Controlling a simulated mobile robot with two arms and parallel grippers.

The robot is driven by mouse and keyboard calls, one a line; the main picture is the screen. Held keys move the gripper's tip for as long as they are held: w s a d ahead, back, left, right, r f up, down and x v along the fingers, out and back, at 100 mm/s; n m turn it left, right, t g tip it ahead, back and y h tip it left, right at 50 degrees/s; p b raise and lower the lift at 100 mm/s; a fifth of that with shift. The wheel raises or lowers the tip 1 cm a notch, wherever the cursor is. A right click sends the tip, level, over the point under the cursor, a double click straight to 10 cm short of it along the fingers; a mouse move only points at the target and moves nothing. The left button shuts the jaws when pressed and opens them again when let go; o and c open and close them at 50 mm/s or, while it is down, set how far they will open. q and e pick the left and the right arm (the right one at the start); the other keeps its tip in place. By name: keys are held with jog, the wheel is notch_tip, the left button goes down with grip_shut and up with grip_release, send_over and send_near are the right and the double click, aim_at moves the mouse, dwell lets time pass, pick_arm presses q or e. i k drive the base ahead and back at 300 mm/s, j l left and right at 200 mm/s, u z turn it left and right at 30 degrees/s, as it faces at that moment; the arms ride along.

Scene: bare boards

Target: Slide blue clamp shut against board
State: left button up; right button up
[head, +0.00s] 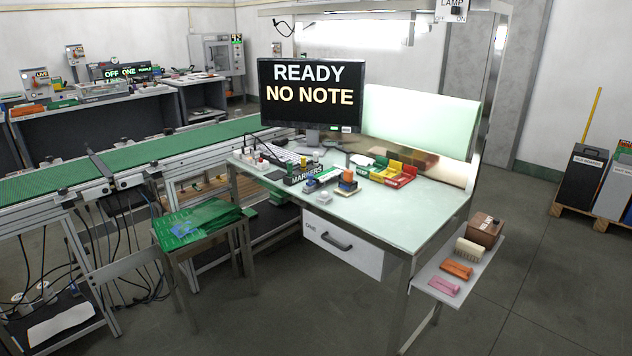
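Green boards (205,216) lie stacked on a small metal stand in front of the conveyor. A small blue patch (184,228) shows on their near left part; it is too small to tell whether it is the blue clamp or how it sits against the board. Another small blue item (325,178) is on the workbench near the markers box. I cannot tell its kind either. Neither of my grippers is in view.
The workbench (405,215) carries a monitor (312,92), a markers box (303,174) and coloured bins (393,173). A side shelf (430,284) holds blocks and a brush. The green conveyor (130,158) runs behind the stand. Floor at front is clear.

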aim_at(311, 180)
jog(key=i+j+z, duration=0.1)
jog(key=i+z, duration=0.15)
jog(key=z, duration=0.15)
jog(key=i+j+z, duration=0.15)
jog(key=z, duration=0.2)
jog(key=i+j+z, duration=0.25)
jog(key=z, duration=0.15)
